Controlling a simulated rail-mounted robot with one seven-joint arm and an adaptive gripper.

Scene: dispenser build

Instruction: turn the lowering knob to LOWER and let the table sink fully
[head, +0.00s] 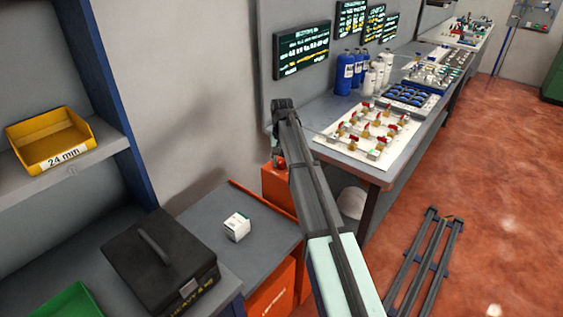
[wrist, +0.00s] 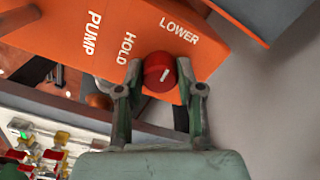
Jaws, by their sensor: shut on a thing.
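The red lowering knob (wrist: 158,72) sits on an orange panel (wrist: 215,62) with the printed words PUMP, HOLD and LOWER. My gripper (wrist: 162,78) has one finger on each side of the knob and is shut on it. The knob's white mark slants up to the right, roughly toward LOWER. In the head view, my gripper (head: 280,160) is at the orange control box (head: 272,185), and my arm hides part of it. The table (head: 265,235) has a grey top and orange sides, with a small white box (head: 236,227) on it.
A black case (head: 160,262) marked HEAVY stands left of the white box. A shelf with a yellow 24 mm bin (head: 50,140) is at left. A workbench (head: 375,178) with valves and bottles runs along the wall. A dark metal frame (head: 425,260) lies on the floor at right.

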